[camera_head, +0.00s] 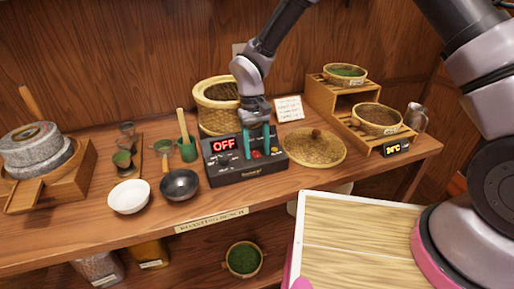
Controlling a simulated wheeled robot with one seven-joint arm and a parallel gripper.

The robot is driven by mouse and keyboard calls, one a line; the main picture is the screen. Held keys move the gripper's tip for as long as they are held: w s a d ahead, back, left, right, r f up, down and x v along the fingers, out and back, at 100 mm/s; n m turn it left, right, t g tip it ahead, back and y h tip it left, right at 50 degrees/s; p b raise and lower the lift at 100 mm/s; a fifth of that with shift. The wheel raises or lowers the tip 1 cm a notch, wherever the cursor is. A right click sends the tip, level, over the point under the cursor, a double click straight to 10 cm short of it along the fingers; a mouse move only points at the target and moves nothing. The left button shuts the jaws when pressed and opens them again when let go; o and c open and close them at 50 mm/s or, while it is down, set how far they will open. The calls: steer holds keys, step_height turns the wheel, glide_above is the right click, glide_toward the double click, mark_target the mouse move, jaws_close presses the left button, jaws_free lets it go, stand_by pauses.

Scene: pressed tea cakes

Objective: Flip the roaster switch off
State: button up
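The roaster control box (222,175) is a black unit on the wooden counter. Its red display (224,145) reads OFF. My gripper (257,148) reaches down from above onto the right part of the box's top. Its two teal fingers are apart, with a gap between them. Small red controls (257,155) show at and beside the fingertips. I cannot tell which is the switch, how it is set, or whether a finger touches it. The fingers partly hide the panel.
A woven basket (213,112) stands behind the box, and a round woven lid (315,148) lies close to its right. White (129,196) and dark (180,184) bowls sit to its left. A wooden rack (322,94) with baskets stands right, a stone mill (40,148) far left.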

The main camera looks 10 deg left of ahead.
mark_target(255, 151)
steer(key=v, duration=1)
steer(key=shift+r, duration=0.4)
steer(key=shift+w, duration=0.1)
steer(key=w+d+r+m+t+y, duration=0.1)
steer(key=w+d+r+m+t, duration=0.1)
steer(key=d+r, duration=0.8)
steer(key=w+d+r+m+t+y, duration=0.1)
steer(key=w+d+r+m+t, duration=0.15)
steer(key=d+r, duration=0.7)
steer(key=s+d+r+m+t, duration=0.1)
steer(key=s+d+r+m, duration=0.1)
steer(key=d, duration=0.4)
steer(key=s+d+r+m+t+y, duration=0.1)
steer(key=s+d+r+m+t, duration=0.1)
steer(key=s+d, duration=0.4)
steer(key=s+d+r+m+t, duration=0.2)
steer(key=s+d+r, duration=0.2)
steer(key=d, duration=0.3)
steer(key=shift+s+d+r+y, duration=0.2)
steer(key=shift+d+r+y, duration=0.1)
steer(key=shift+d+r, duration=0.1)
